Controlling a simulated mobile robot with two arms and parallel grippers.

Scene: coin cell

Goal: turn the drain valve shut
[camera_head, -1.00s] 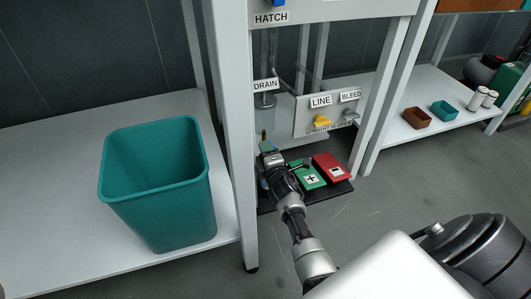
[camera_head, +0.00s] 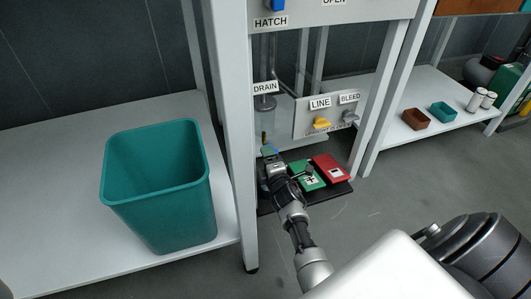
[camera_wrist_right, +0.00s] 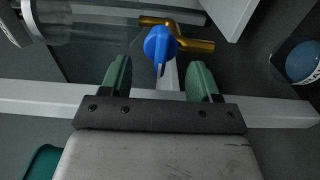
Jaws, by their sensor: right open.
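The drain valve shows in the right wrist view as a blue handle (camera_wrist_right: 160,46) on a brass pipe body (camera_wrist_right: 190,36). My right gripper (camera_wrist_right: 159,70) is open, with one green finger on each side of the handle's line. The handle lies between and just beyond the fingertips, and I see no contact. The valve is mostly hidden there by the gripper. My left gripper is not in view.
A white frame post (camera_head: 237,130) stands just left of my right gripper. A panel with a yellow LINE handle (camera_head: 322,123) and a grey BLEED handle (camera_head: 350,116) is to the right.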

